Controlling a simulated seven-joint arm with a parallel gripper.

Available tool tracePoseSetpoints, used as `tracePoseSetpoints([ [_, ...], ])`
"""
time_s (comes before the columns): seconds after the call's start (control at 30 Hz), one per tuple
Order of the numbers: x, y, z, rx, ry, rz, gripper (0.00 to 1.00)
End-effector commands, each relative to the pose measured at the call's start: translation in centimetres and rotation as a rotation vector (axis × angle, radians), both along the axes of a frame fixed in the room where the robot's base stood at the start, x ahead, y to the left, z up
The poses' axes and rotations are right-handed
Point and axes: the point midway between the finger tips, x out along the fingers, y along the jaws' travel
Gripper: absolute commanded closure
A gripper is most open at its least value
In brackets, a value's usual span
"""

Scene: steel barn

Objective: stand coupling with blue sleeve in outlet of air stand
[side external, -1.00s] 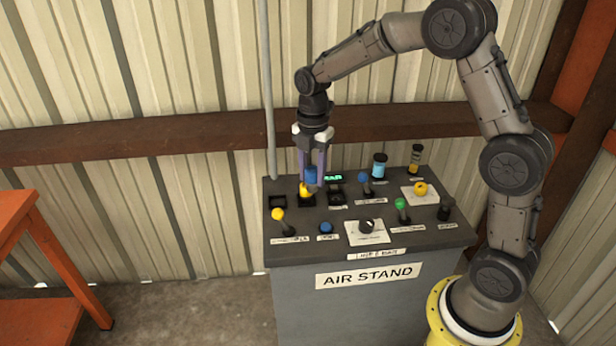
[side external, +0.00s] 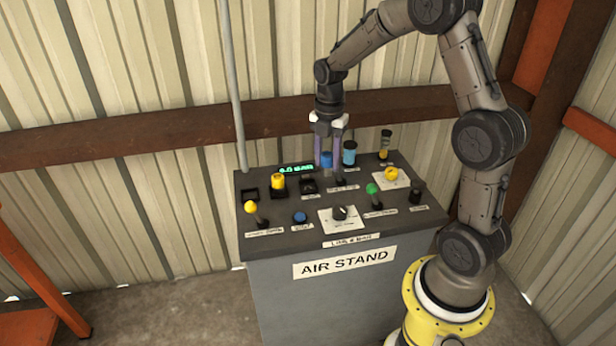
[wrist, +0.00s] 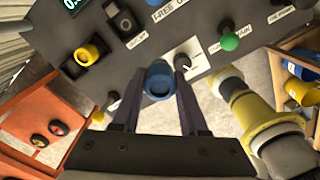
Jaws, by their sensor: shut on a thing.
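My gripper (side external: 329,172) is shut on the coupling with blue sleeve (wrist: 158,82). In the wrist view its round blue end with a darker hollow shows between my fingers. In the side view the blue sleeve (side external: 327,158) looks roughly upright; my fingers hide its lower part. It hangs over the back middle of the air stand (side external: 345,290); the gap to the panel is hard to judge. A yellow coupling (side external: 278,181) stands in a square black outlet.
Levers with yellow (side external: 250,207) and green (side external: 372,188) knobs stand up from the panel. A black dial (side external: 340,212), a blue button (side external: 300,217) and a yellow knob (side external: 391,173) are nearby. An orange bench is at left.

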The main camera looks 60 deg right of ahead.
Motion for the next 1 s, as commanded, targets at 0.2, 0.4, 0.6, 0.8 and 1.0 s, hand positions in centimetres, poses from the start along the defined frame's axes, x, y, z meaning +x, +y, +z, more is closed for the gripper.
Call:
tracePoseSetpoints([
  [0.2, 4.0, -1.6, -2.7, 0.002, 0.003, 0.0, 1.0],
  [0.4, 6.3, -2.6, -5.8, 0.0, 0.0, 0.0, 1.0],
  [0.6, 7.2, -3.0, -6.8, -0.001, -0.002, 0.0, 1.0],
  [0.8, 7.7, -3.2, -8.7, 0.0, 0.001, 0.0, 1.0],
  [1.0, 7.7, -3.2, -10.5, -0.001, -0.002, 0.0, 1.0],
])
